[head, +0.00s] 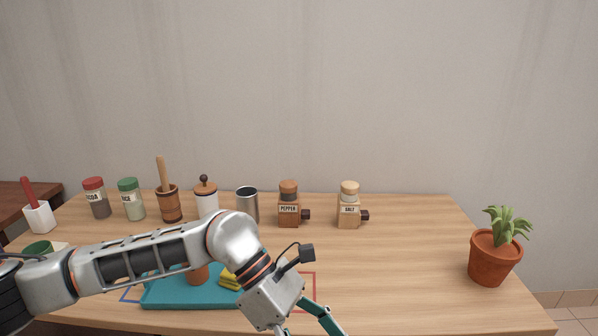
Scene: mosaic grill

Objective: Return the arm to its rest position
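My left arm (130,262) comes in from the left and reaches across the front of the table. My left gripper (312,331) points down at the bottom edge of the head view, in front of the teal tray's right side. Its teal fingers spread apart, and their tips are cut off by the picture edge. I see nothing between the parts of the fingers that show. My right arm and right gripper are not in view.
The teal tray (190,298) holds a yellow item (229,281), partly behind my arm. Shakers, a mortar (169,206), a metal cup (247,204), a pepper mill (288,208) and a salt mill (349,208) line the back. A potted plant (494,260) stands right. The table's right-centre is clear.

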